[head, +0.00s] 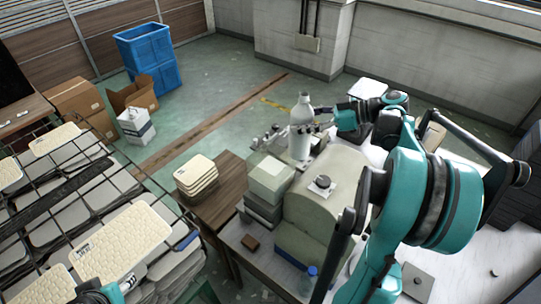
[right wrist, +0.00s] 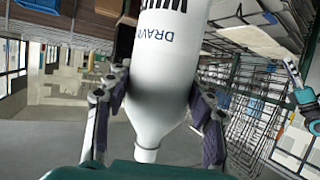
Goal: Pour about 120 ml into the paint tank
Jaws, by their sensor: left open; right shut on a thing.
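A white bottle (head: 301,140) with a narrow neck stands roughly upright in the grasp of my right gripper (head: 322,127), beyond the pale machine. In the right wrist view, both pads of my right gripper (right wrist: 160,115) press on the sides of the bottle (right wrist: 160,70), which bears dark lettering partly cut off. The pale, rounded body (head: 325,205) with a round cap-like fitting (head: 322,183) on top looks like the paint tank. Its opening cannot be made out. My left gripper (head: 128,283) is open at the lower left, over the rack of panels.
A wire rack (head: 60,190) holds several cream panels at the left. A stack of panels (head: 197,172) sits on a brown table. Boxes (head: 268,185) stand beside the tank. Blue crates (head: 150,55) are on the floor behind.

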